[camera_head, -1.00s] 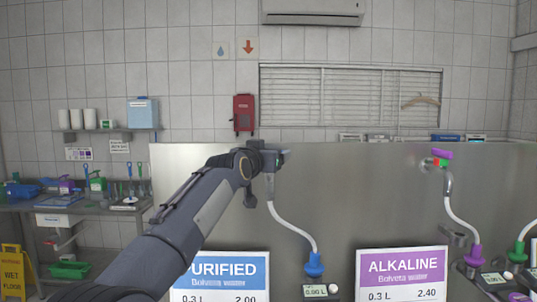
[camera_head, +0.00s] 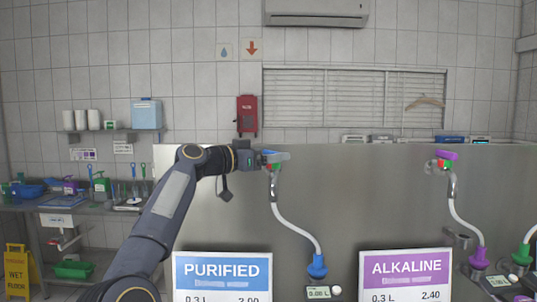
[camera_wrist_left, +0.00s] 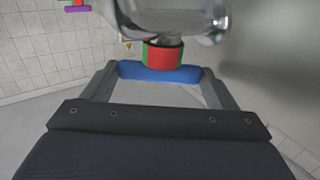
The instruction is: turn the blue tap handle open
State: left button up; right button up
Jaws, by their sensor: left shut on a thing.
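The blue tap handle (camera_wrist_left: 150,73) lies crosswise between the two fingers of my left gripper (camera_wrist_left: 162,72) in the left wrist view. The gripper is shut on it. A red and green collar (camera_wrist_left: 162,55) sits between the handle and the chrome tap body (camera_wrist_left: 175,18). In the head view my left gripper (camera_head: 274,158) reaches the tap from the left, above the PURIFIED sign. Only a bit of the blue handle (camera_head: 269,153) shows there beside the fingers. A white hose (camera_head: 295,228) runs from the tap down to a blue fitting. My right gripper is not in view.
A second tap with a purple handle (camera_head: 447,155) stands to the right above the ALKALINE sign (camera_head: 405,273). The PURIFIED sign (camera_head: 222,275) stands below my left arm. A steel panel (camera_head: 350,190) rises behind the taps. A cluttered side table (camera_head: 75,208) is at far left.

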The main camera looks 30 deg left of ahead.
pick_arm(q)
jog(key=shift+f+m+g+h, duration=0.15)
jog(key=shift+m+g+h, duration=0.4)
jog(key=shift+h, duration=0.25)
jog(key=o, duration=0.9)
jog(key=shift+o, duration=0.2)
jog(key=shift+y, duration=0.3)
